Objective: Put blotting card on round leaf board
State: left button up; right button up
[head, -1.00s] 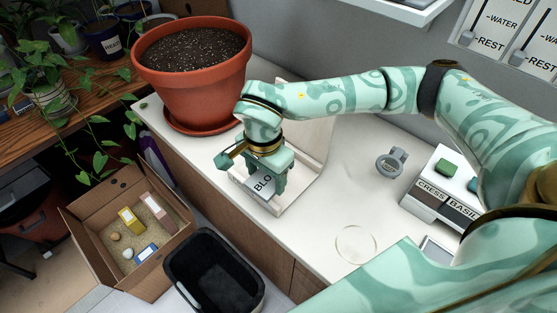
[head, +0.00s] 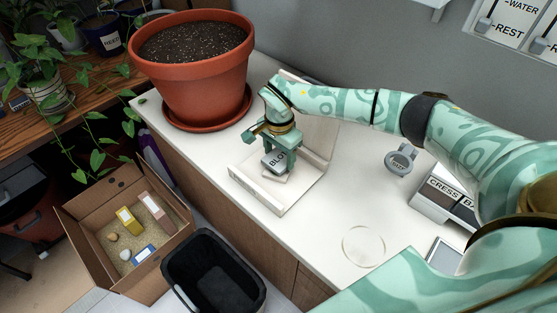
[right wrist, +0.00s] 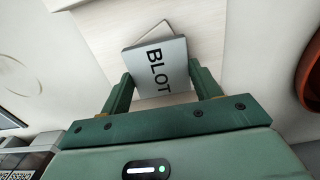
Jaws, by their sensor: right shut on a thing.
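My right gripper (head: 279,157) is shut on the grey blotting card (head: 274,161). The card's "BLOT" lettering shows in the right wrist view (right wrist: 157,64), with the card tilted between my two fingers. The card is over a cream tray (head: 247,185) with low walls; a small pale square (right wrist: 153,104) shows beneath it. A thin round clear disc (head: 363,247) lies flat and bare on the white counter, right of the tray. I cannot tell whether it is the round leaf board. My left gripper is not in view.
A large terracotta pot (head: 190,75) stands behind and left of the tray. A grey ring-shaped thing (head: 400,159) and a box labelled CRESS (head: 440,200) are at the right. A black bin (head: 213,275) and cardboard box (head: 105,235) stand below the counter. The counter around the disc is mostly clear.

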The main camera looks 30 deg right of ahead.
aim_at(279, 158)
notch_tip(279, 158, down, 2)
jog(key=shift+f, duration=0.25)
jog(key=shift+r, duration=0.15)
jog(key=o, duration=0.5)
jog(key=shift+f, duration=0.2)
jog(key=o, duration=0.4)
jog(key=shift+o, duration=0.2)
jog(key=shift+r, duration=0.1)
notch_tip(279, 158, up, 12)
jog(key=p, duration=0.2)
jog(key=shift+p, duration=0.3)
jog(key=shift+r, duration=0.1)
